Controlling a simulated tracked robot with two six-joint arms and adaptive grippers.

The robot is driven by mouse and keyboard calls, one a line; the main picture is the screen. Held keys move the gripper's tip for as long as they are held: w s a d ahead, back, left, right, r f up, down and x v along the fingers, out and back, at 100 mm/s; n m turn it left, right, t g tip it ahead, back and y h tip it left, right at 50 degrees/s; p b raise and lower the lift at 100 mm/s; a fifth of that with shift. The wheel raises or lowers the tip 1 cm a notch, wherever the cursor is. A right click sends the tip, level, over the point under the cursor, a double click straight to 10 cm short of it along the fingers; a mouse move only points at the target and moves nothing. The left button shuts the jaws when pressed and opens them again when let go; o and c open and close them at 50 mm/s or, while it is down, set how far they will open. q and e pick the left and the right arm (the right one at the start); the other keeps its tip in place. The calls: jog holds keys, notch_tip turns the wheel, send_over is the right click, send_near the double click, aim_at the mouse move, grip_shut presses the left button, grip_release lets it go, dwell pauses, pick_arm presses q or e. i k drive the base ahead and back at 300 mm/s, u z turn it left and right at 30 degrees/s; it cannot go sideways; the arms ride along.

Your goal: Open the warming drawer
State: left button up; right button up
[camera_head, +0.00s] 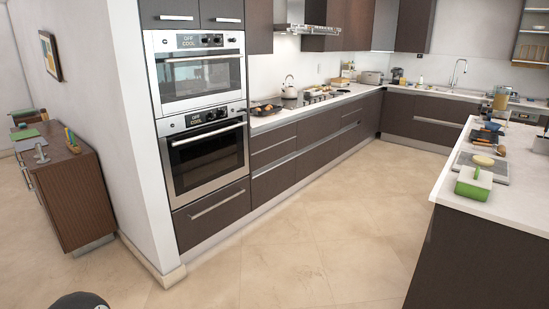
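The warming drawer (212,218) is the dark brown front at the bottom of the tall oven column. It looks shut, flush with the column, and has a slanting silver bar handle (217,205) near its top. Directly above it is the lower oven (207,160), with a black glass door, and above that the upper oven (201,77). Both oven doors are shut. Neither of my grippers is in view. A dark rounded shape (79,301) shows at the bottom left edge; I cannot tell what it is.
A white wall end (130,130) stands left of the ovens, with a wooden cabinet (82,190) beyond it. Lower kitchen drawers (300,147) run to the right. An island (485,255) with a white top stands at the right. The tiled floor (290,250) before the ovens is clear.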

aim_at(200, 218)
jog(key=u, duration=0.15)
jog(key=i, duration=1.8)
jog(key=u, duration=0.6)
jog(key=i, duration=1.65)
jog(key=u, duration=0.3)
jog(key=i, duration=0.7)
jog(key=u, duration=0.1)
